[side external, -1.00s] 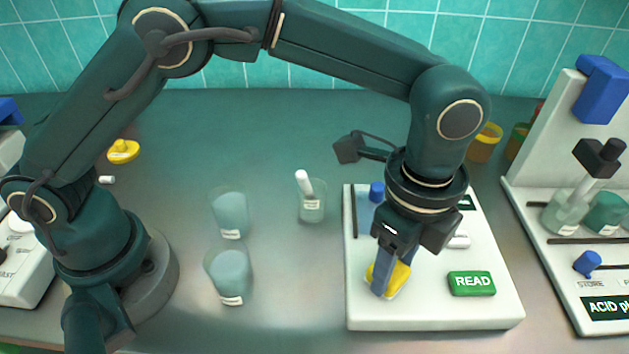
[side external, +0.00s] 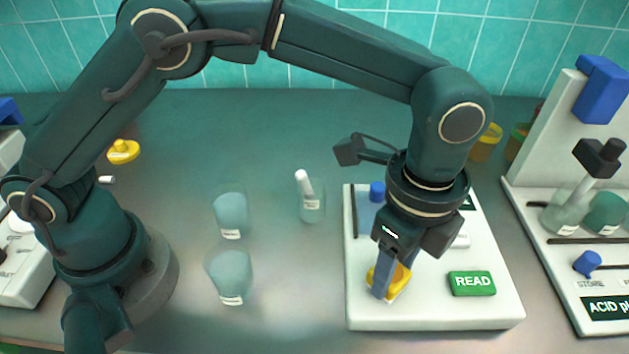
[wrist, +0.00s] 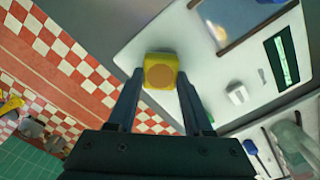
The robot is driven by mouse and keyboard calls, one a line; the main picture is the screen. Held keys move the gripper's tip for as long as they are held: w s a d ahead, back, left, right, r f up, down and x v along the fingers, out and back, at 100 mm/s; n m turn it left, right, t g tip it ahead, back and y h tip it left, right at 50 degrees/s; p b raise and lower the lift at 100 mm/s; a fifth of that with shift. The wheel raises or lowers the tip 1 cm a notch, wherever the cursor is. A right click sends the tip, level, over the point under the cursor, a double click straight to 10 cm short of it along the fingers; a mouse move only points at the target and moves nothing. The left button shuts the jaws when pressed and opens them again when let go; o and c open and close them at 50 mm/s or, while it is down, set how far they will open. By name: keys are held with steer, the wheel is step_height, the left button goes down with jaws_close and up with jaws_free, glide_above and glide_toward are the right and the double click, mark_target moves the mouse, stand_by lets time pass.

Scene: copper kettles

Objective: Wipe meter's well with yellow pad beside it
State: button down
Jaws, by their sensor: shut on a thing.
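The meter (side external: 430,315) is a white box with a green READ button (side external: 472,283). The yellow pad (side external: 402,277) is at the front left of the meter's top, partly hidden by a finger. My gripper (side external: 384,284) points down and is shut on the pad. In the wrist view the yellow pad (wrist: 160,58) sits between the tips of my gripper (wrist: 160,78) and shows a round brown patch. A blue-grey recessed area, which looks like the well (wrist: 228,18), lies apart from the pad at the top of the wrist view. My arm partly covers it in the side view.
A blue knob (side external: 377,190) stands at the meter's back left. A white rack-like station (side external: 545,200) is on the right.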

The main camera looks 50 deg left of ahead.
steer(key=shift+w+a, duration=0.9)
steer(key=shift+s+r, duration=0.1)
steer(key=shift+r, duration=3.9)
steer(key=shift+s+a+f+n, duration=0.15)
steer(key=shift+s+n, duration=0.05)
steer(key=shift+n, duration=0.6)
steer(key=a+r+n, duration=0.3)
steer(key=a+n, duration=0.5)
steer(key=a, duration=0.4)
steer(key=w+a+r+n, duration=0.1)
steer(key=a+r+n, duration=0.3)
steer(key=a+n, duration=0.4)
steer(key=a, duration=0.5)
steer(key=shift+d, duration=0.1)
